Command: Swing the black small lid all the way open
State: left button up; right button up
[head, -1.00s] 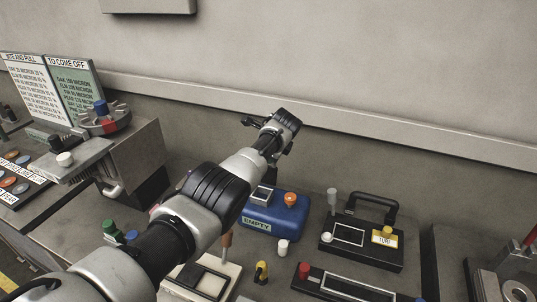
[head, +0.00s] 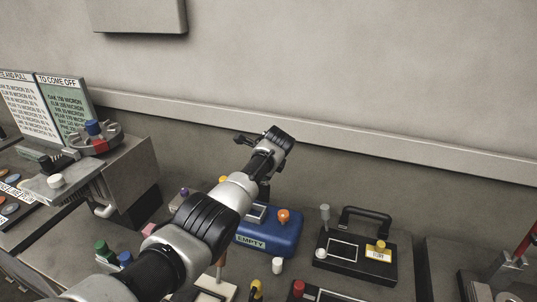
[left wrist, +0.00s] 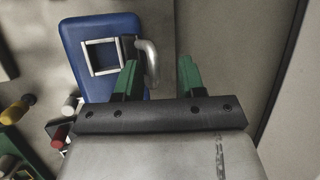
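My left gripper (left wrist: 158,70) is open, with its two green fingers apart in the left wrist view. A grey curved handle (left wrist: 151,64) shows between them beside the blue box, and I cannot tell whether they touch it. In the head view my left arm reaches across the bench, partly covering the blue box (head: 272,233) marked EMPTY. It also shows in the left wrist view (left wrist: 73,35). A black panel with a loop handle (head: 380,262) lies to its right. I cannot tell which black part is the small lid. My right gripper is not in view.
A black panel with a red knob (head: 298,288) lies in front. A white knob (head: 277,265) stands near the blue box. A grey machine with a blue-and-red top (head: 97,138) stands at left. The wall (head: 400,80) is behind the bench.

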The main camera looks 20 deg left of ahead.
pick_arm(q)
jog(key=b+v, duration=0.1)
jog(key=v, duration=0.8)
jog(key=shift+s+d+r, duration=0.15)
jog(key=shift+s+r, duration=0.05)
jog(key=shift+r, duration=0.05)
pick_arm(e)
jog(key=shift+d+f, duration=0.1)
pick_arm(q)
jog(key=shift+f, duration=0.1)
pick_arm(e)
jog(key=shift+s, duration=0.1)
